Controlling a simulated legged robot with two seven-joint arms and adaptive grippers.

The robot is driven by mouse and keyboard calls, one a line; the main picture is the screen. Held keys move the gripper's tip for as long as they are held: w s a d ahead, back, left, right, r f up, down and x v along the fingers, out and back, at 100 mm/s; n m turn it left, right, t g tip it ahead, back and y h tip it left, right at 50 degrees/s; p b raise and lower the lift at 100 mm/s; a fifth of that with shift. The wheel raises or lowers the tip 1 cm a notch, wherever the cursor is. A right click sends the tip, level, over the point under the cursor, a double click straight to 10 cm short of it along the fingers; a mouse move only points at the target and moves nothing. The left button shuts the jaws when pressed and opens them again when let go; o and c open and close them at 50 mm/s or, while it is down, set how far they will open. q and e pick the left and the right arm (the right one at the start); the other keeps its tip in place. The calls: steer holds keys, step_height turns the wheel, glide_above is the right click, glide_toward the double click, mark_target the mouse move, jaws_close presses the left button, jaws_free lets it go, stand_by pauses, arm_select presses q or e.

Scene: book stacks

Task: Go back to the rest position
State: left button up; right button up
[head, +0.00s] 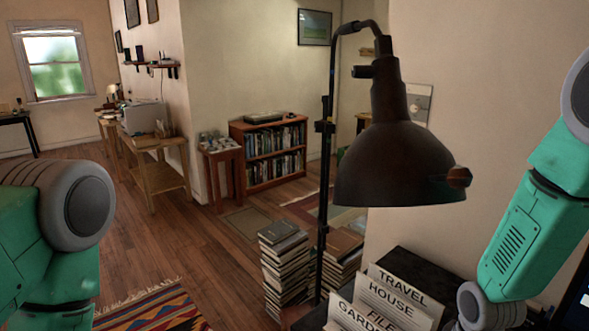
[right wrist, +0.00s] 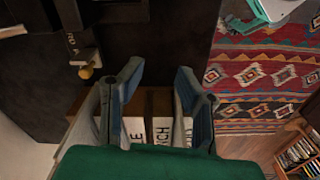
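My right arm comes in at the right edge of the head view, with its hand out of frame. In the right wrist view my right gripper (right wrist: 158,80) has its two blue-grey fingers apart, with nothing visible held between them. White lettered cards (right wrist: 162,132) in a brown holder show beyond and below the fingers. My left arm is at the left edge of the head view; its gripper is out of frame.
A dark lamp (head: 395,165) hangs over the lettered divider cards (head: 385,295) on a dark surface (head: 425,268). Book stacks (head: 285,265) stand beside it. A bookcase (head: 272,150) is farther back. Wooden floor (head: 170,235) is open at left, with a patterned rug (head: 150,308).

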steer(key=s+f+m, duration=0.1)
steer(key=s+f, duration=0.1)
steer(key=s, duration=0.2)
steer(key=s+f+m, duration=0.1)
steer(key=s+f, duration=0.1)
steer(key=s, duration=0.2)
steer(key=s+f, duration=0.3)
steer(key=shift+s+f+m, duration=0.1)
steer(key=shift+s+m, duration=0.3)
steer(key=s+f+m, duration=0.2)
steer(key=s+m, duration=0.1)
steer(key=s, duration=1)
arm_select(q)
step_height(320, 180, down, 9)
steer(key=b, duration=0.9)
steer(key=shift+s+d, duration=0.15)
arm_select(e)
steer(key=w+a+f, duration=0.1)
steer(key=w+f, duration=0.2)
steer(key=f, duration=0.5)
steer(key=shift+a+n, duration=0.15)
steer(key=shift+n, duration=0.25)
arm_select(q)
steer(key=shift+r, duration=0.1)
